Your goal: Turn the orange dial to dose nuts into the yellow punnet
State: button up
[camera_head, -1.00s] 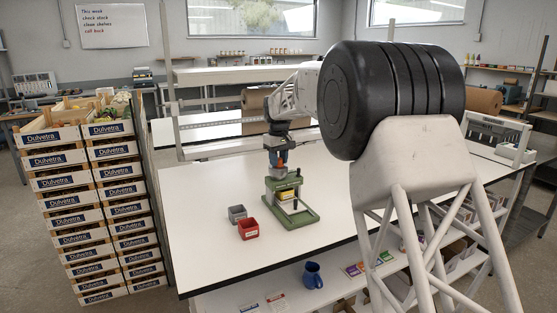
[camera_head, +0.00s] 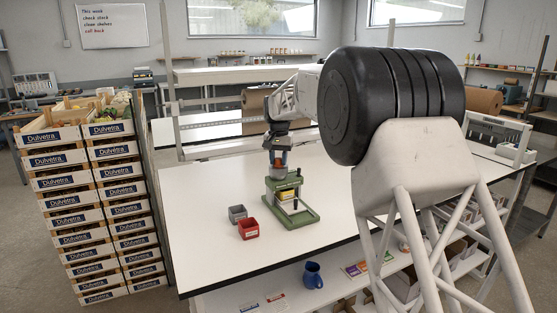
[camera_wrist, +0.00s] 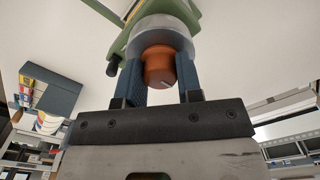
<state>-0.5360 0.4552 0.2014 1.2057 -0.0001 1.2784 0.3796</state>
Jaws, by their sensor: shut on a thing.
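The green dispenser (camera_head: 299,217) stands on the white table with a grey hopper part on top. The orange dial (camera_wrist: 160,66) sits on its top and shows between my fingers in the wrist view, with a pale mark on its lower edge. My gripper (camera_wrist: 163,75) is shut on the orange dial, one blue finger on each side. In the head view my gripper (camera_head: 279,160) is above the dispenser. The yellow punnet (camera_head: 287,194) sits inside the dispenser frame, partly hidden by it; its contents cannot be seen.
A grey punnet (camera_head: 237,213) and a red punnet (camera_head: 248,229) stand on the table left of the dispenser. The white table (camera_head: 205,190) is otherwise clear around them. Stacked crates (camera_head: 60,190) stand beyond the table's left edge. A blue jug (camera_head: 313,275) is on the shelf below.

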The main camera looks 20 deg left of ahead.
aim_at(279, 159)
jog(key=shift+f, duration=0.1)
dwell(0.4)
jog(key=o, duration=0.9)
jog(key=shift+o, duration=0.2)
jog(key=shift+r, duration=0.25)
jog(key=shift+r, duration=3.75)
